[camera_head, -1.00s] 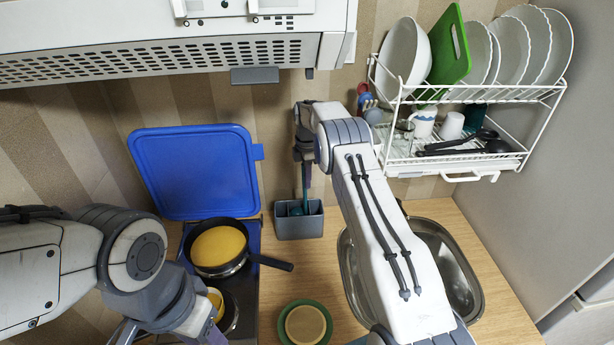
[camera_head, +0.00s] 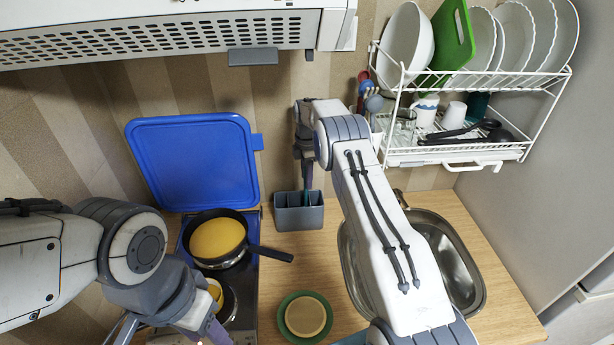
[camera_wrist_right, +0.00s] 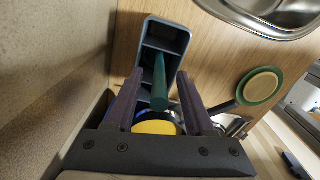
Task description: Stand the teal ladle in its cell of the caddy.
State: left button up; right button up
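The grey caddy (camera_head: 299,218) stands on the counter against the back wall. The teal ladle (camera_head: 306,197) stands in it with its handle up; its bowl is hidden inside. In the right wrist view the teal handle (camera_wrist_right: 159,84) rises from the caddy (camera_wrist_right: 168,36), between my right gripper's fingers, with a gap on each side. Which cell it stands in is hard to tell. My right gripper (camera_head: 304,180) is over the caddy, pointing down, open around the handle. My left gripper (camera_head: 212,332) is low at the left by the hob, partly cut off; its opening is unclear.
A blue hob lid (camera_head: 195,160) stands raised behind the hob. A black pan (camera_head: 250,250) with yellow contents sits on the hob, its handle toward the caddy. A green-rimmed plate (camera_head: 305,316) lies in front. The sink (camera_head: 455,262) and a white dish rack (camera_head: 455,155) are at right.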

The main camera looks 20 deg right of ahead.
notch_tip(320, 180, up, 5)
jog(key=b, duration=0.3)
notch_tip(320, 180, up, 4)
jog(key=shift+r, duration=0.75)
